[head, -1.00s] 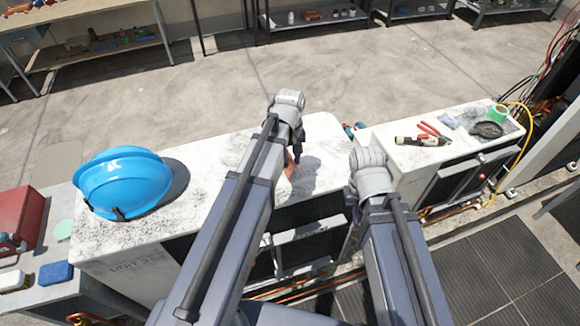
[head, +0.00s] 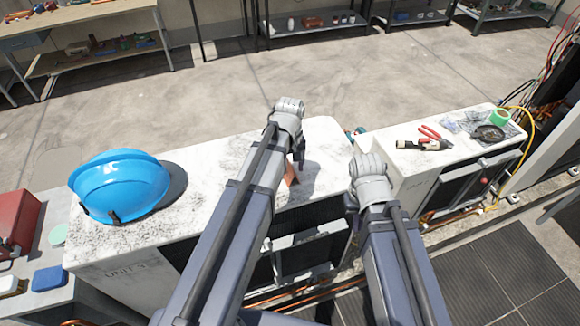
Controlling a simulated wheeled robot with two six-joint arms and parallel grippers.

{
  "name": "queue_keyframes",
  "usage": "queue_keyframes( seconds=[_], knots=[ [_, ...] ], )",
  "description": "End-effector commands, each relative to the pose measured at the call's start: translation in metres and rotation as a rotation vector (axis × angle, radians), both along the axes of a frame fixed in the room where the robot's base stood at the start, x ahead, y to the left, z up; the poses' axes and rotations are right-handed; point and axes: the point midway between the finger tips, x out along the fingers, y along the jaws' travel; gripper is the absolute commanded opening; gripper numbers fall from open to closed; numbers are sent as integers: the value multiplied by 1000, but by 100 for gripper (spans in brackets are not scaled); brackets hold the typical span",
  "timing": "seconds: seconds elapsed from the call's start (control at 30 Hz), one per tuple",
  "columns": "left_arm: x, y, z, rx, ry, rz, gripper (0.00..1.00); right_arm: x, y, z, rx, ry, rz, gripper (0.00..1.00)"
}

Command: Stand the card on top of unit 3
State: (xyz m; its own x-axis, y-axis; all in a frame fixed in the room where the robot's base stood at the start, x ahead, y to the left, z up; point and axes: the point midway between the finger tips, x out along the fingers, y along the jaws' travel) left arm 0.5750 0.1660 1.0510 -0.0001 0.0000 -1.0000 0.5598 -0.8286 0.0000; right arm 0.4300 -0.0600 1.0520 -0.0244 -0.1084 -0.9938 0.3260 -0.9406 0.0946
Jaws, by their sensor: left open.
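A small orange-brown piece, which looks like the card (head: 292,174), is on or just above the white top of a condenser unit (head: 225,165). That unit carries a faint "UNIT" label on its left front; the number is hard to read. My left gripper (head: 299,157) points down beside the card and is open. My left forearm hides part of the card, so I cannot tell whether they touch or whether the card stands alone. My right arm's wrist (head: 368,170) is over the unit's right end; its fingers are not clear.
A blue hard hat (head: 120,185) sits on the unit's left end. Another white unit (head: 395,165) at right bears red-handled pliers (head: 430,132), a green tape roll (head: 500,116) and a dark dish. A red box (head: 18,220) is at far left. The top behind my left arm is clear.

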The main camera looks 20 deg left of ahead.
Motion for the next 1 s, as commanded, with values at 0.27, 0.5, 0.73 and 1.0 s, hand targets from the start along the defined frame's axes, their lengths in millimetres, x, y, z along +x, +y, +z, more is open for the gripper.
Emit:
queue_keyframes(
  seconds=[0.27, 0.5, 0.73, 1.0],
  knots=[
    [0, 0, 7, 0, 0, 0, 73, 0, 0, 7, 0, 0, -1, 0],
    [0, 0, 32, 0, 0, 0, 73, 0, 0, 32, 1, 0, -6, 0],
    [0, 0, 67, 0, 0, 0, 73, 0, 0, 67, 2, -1, -12, 0],
    [0, 0, 107, 0, 0, 0, 73, -1, 0, 107, 2, 2, -10, 0]
  ],
)
